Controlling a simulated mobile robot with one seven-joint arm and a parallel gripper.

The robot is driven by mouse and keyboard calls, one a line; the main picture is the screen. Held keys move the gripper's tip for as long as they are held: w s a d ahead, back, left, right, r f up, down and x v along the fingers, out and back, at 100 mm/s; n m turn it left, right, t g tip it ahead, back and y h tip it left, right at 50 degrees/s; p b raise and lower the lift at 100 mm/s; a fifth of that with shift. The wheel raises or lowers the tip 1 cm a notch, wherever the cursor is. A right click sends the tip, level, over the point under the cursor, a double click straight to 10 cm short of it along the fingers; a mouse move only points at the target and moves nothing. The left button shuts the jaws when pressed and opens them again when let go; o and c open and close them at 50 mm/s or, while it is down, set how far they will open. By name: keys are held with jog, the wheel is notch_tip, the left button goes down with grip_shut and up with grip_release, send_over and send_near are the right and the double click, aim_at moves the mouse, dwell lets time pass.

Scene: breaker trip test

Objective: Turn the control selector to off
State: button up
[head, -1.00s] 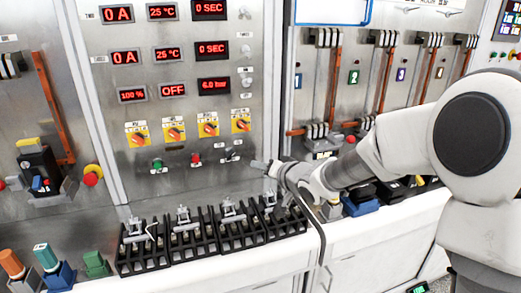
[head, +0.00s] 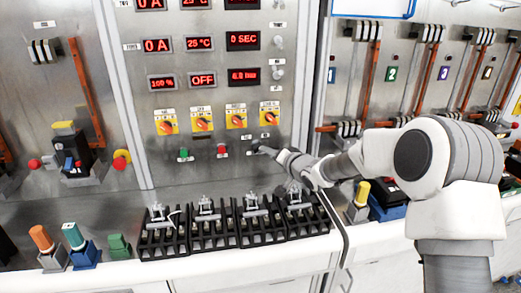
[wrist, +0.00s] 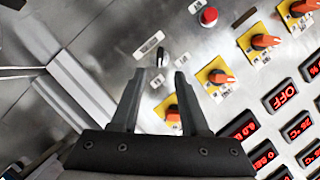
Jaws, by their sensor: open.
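The control selector (head: 256,146) is a small dark lever on the steel panel, right of the green and red buttons. In the wrist view the selector (wrist: 160,57) shows as a dark, shiny lever on a light base, just beyond and roughly centred between my fingertips. My gripper (head: 268,151) is at the panel's lower right, close beside the selector in the head view. In the wrist view my gripper (wrist: 159,73) is open with nothing held between its fingers. I cannot tell whether a finger touches the lever. The selector's exact setting is too small to read.
A red button (head: 222,150) and a green button (head: 183,154) sit left of the selector. Several orange knobs on yellow plates (head: 203,122) are above. A display reads OFF (head: 202,80). Black breaker blocks (head: 208,230) stand on the counter below.

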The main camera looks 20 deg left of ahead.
aim_at(257, 147)
jog(key=x, duration=0.7)
jog(key=shift+a+p, duration=0.15)
jog(key=shift+p, duration=0.15)
jog(key=shift+w, duration=0.15)
grip_shut()
